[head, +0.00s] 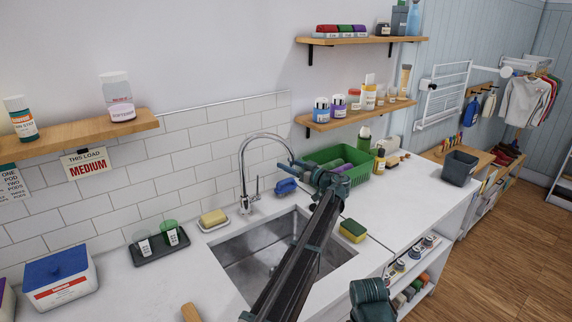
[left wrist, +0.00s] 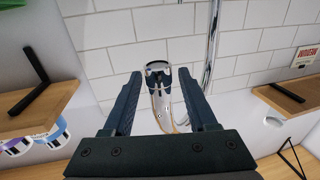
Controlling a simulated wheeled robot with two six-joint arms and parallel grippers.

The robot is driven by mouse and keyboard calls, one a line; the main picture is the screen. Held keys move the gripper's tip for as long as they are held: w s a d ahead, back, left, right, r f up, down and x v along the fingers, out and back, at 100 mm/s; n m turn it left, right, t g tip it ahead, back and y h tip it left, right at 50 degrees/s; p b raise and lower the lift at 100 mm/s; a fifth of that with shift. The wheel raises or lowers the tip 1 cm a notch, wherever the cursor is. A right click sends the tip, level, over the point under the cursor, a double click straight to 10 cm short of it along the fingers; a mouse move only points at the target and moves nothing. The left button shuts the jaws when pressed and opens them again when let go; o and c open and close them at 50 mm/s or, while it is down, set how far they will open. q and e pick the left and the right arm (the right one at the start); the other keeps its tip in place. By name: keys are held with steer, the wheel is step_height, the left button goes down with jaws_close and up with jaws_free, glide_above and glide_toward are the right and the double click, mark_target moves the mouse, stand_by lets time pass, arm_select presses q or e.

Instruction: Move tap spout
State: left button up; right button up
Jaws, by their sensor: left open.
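The chrome tap (head: 243,170) stands behind the sink (head: 268,258), and its gooseneck spout (head: 262,136) arches toward the right over the basin. My left gripper (head: 308,167) is at the free end of the spout. In the left wrist view my left gripper (left wrist: 160,74) is open, with one finger on each side of the curved spout (left wrist: 163,100). A gap shows between the spout and the fingers. The tap's upright pipe (left wrist: 213,40) shows behind the right finger. My left forearm hides part of the sink. My right gripper does not show.
A blue item (head: 285,187), a yellow soap bar (head: 213,217) and a sponge (head: 353,230) lie around the sink. A wooden shelf (head: 85,137) hangs at left. The counter right of the sink is mostly clear.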

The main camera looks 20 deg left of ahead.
arm_select(q)
steer(key=shift+x, duration=0.8)
jaws_close()
stand_by(1.0)
